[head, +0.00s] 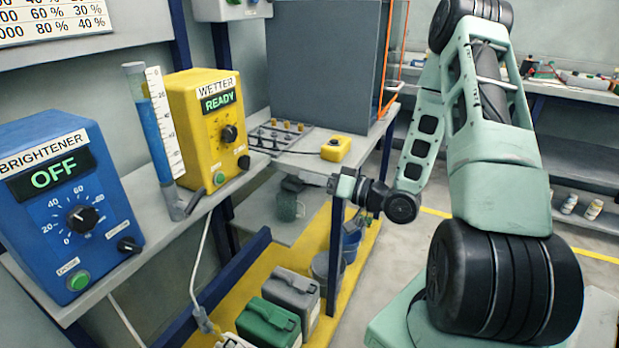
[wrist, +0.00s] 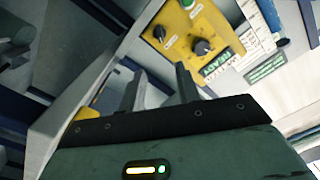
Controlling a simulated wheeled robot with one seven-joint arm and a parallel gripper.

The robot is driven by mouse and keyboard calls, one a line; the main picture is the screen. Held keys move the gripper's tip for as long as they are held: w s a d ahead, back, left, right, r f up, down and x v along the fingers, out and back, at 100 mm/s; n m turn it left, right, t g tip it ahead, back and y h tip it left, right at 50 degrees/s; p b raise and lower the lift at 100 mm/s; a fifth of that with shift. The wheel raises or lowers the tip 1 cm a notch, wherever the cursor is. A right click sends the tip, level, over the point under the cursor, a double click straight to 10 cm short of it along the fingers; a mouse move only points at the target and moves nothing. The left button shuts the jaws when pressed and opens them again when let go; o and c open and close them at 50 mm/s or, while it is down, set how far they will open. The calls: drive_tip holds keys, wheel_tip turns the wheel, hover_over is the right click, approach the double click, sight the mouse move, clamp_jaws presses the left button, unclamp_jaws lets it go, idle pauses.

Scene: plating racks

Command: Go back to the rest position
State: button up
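My gripper (head: 346,186) hangs at the end of my bent arm, in front of the shelf and to the right of the yellow WETTER box (head: 205,130). In the wrist view its two fingers (wrist: 157,82) stand apart with nothing between them. The WETTER box, with display READY, also shows in the wrist view (wrist: 222,27), beyond the fingers and apart from them.
A blue BRIGHTENER box (head: 65,190), display OFF, and a blue-filled measuring tube (head: 158,125) stand on the left shelf. A small yellow button box (head: 336,149) sits farther back. Green (head: 268,322) and grey (head: 292,290) canisters stand below.

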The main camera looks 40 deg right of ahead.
drive_tip(key=a+n+g+h, duration=0.3)
drive_tip(key=a+n+g, duration=0.55)
drive_tip(key=a, duration=1.05)
drive_tip(key=s+a+r+n+g+h, duration=0.1)
drive_tip(key=s+a+r+g, duration=0.15)
drive_tip(key=s, duration=0.55)
drive_tip(key=s+a+r+g+h, duration=0.1)
drive_tip(key=s+a+r+g, duration=0.2)
drive_tip(key=s, duration=0.5)
drive_tip(key=s+a+r+n+g+h, duration=0.1)
drive_tip(key=s+a+g, duration=0.2)
drive_tip(key=s+a, duration=0.35)
wheel_tip(320, 180, up, 12)
drive_tip(key=d+p, duration=0.2)
drive_tip(key=p, duration=1)
drive_tip(key=shift+s+p, duration=0.35)
drive_tip(key=shift+s, duration=0.05)
drive_tip(key=shift+f, duration=0.15)
drive_tip(key=shift+o, duration=0.2)
